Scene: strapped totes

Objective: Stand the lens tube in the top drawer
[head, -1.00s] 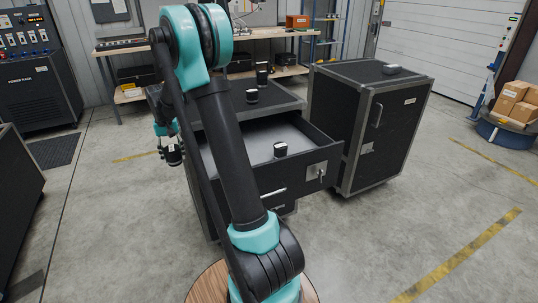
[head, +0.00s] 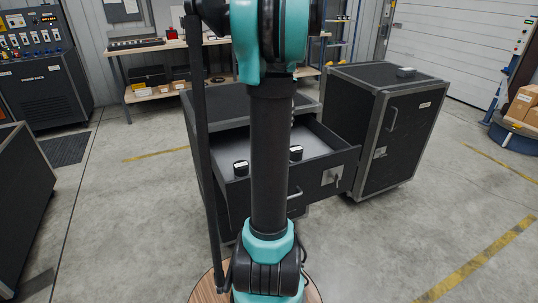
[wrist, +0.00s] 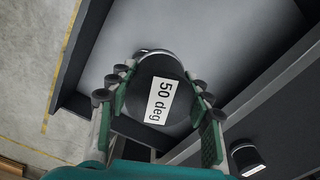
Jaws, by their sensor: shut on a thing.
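In the wrist view my gripper (wrist: 158,80) is shut on the lens tube (wrist: 145,105), a dark piece with a rounded end and a white "50 deg" label facing the camera. The tube is over the pale grey floor of the open top drawer (wrist: 225,35); I cannot tell whether it touches. In the head view the drawer (head: 335,178) is pulled out from the black case, and my arm hides the gripper.
Two small black pieces with pale marks, left (head: 241,168) and right (head: 296,153), show at the drawer in the head view. A labelled dark piece (wrist: 247,158) is at lower right in the wrist view. A closed black case (head: 400,135) stands at right.

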